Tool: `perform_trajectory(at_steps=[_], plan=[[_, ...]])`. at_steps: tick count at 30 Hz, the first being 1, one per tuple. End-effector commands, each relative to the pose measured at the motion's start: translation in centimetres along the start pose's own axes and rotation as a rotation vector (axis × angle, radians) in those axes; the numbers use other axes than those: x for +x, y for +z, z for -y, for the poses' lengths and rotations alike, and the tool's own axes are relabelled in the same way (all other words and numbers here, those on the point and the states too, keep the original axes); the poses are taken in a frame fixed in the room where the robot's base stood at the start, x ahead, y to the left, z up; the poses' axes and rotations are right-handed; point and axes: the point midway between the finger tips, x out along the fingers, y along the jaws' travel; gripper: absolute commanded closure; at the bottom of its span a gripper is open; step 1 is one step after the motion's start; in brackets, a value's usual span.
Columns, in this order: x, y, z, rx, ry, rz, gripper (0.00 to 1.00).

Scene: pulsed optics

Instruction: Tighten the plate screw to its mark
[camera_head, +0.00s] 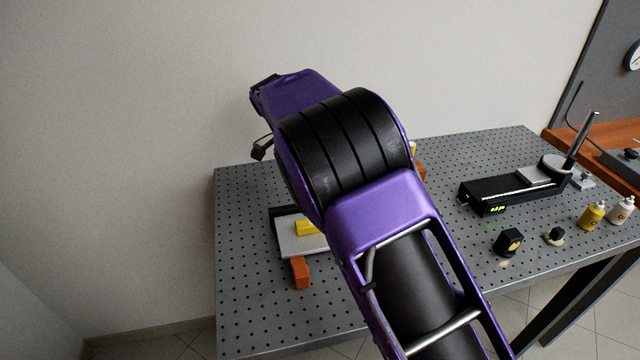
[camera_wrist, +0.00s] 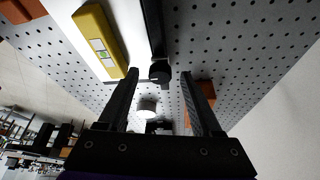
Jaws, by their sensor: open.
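In the wrist view, my gripper (camera_wrist: 158,74) is open, its two black fingers apart. A small black knob (camera_wrist: 160,70) shows between the fingertips, at the end of a dark bar; I cannot tell whether the fingers touch it. A pale round cylinder (camera_wrist: 148,107) shows between the fingers. I cannot tell which of these is the plate screw, and no mark can be made out. A pale plate (camera_wrist: 130,22) carries a yellow level (camera_wrist: 100,40) with a green vial. In the head view, the plate (camera_head: 290,245) and level (camera_head: 306,228) are partly hidden by my purple arm, which covers the gripper.
Orange blocks (camera_head: 300,272) stand by the plate on the perforated table (camera_head: 240,310). To the right are a black device (camera_head: 495,195) with a green display, a black cube (camera_head: 508,242), a small dark part (camera_head: 555,236) and bottles (camera_head: 591,215). The table's front left is clear.

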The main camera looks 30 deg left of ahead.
Motion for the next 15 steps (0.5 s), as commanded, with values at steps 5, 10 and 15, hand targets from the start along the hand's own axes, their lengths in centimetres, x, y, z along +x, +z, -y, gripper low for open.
perform_trajectory(at_steps=[5, 10, 15], plan=[[-0.3, 0.0, 0.0, 0.000, -0.001, 0.000, 0.34], [-2.5, 0.0, 0.1, 0.000, -0.004, 0.001, 0.34], [-6.6, -0.1, 0.1, 0.000, -0.005, 0.002, 0.34]])
